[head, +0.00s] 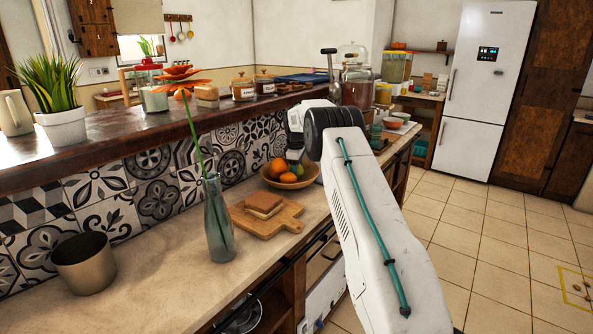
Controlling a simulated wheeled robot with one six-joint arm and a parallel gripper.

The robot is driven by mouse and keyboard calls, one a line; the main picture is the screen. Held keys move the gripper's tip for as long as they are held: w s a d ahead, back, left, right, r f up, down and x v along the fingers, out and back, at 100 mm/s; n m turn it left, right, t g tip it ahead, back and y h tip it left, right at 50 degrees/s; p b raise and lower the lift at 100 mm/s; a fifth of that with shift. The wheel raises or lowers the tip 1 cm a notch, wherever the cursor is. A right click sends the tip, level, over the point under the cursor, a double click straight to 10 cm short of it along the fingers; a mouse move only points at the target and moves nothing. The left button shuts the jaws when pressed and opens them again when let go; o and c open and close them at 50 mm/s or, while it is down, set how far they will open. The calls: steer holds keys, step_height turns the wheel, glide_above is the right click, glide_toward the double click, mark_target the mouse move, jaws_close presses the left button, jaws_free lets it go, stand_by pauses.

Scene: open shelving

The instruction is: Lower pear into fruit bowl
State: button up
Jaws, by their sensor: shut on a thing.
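The fruit bowl (289,186) is a shallow brown bowl on the counter near the tiled wall. Orange fruits (278,167) lie in it. My gripper (294,156) points down just above the back right of the bowl, small and partly hidden by my own white wrist. It is shut on the pear (298,169), a small greenish shape low in the bowl's opening, among the other fruit. I cannot tell whether the pear touches the bowl or the fruit.
A wooden board (266,220) with bread slices stands in front of the bowl. A glass vase (218,225) with a tall orange flower stands left of it. A metal pot (86,264) is further left. A raised ledge (115,128) with jars runs behind.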

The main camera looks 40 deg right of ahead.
steer(key=o, duration=1.1)
steer(key=shift+s+a+r, duration=0.1)
steer(key=shift+a+r, duration=0.05)
steer(key=shift+r, duration=1.2)
steer(key=shift+s+a+r, duration=0.1)
steer(key=shift+a+r, duration=0.1)
steer(key=shift+r, duration=1.1)
steer(key=shift+s+a+r, duration=0.1)
steer(key=shift+a+r, duration=0.05)
steer(key=shift+r, duration=1.2)
steer(key=s+a+r+m, duration=0.2)
steer(key=s+a+r, duration=0.7)
steer(key=a+r, duration=0.55)
steer(key=s+a+r+m, duration=0.2)
steer(key=s+a+r, duration=0.3)
steer(key=s+a, duration=0.75)
steer(key=s+a+f+m, duration=0.1)
steer(key=s+a+f, duration=0.2)
steer(key=s, duration=0.8)
steer(key=s+a+f+m, duration=0.1)
steer(key=s+a+f, duration=0.2)
steer(key=s, duration=0.8)
steer(key=s+a+f+m+y, duration=0.1)
steer(key=s+a+f, duration=0.2)
steer(key=s, duration=0.8)
steer(key=shift+s+a+f+t, duration=0.25)
steer(key=shift+s+a+t, duration=0.1)
steer(key=shift+a, duration=0.15)
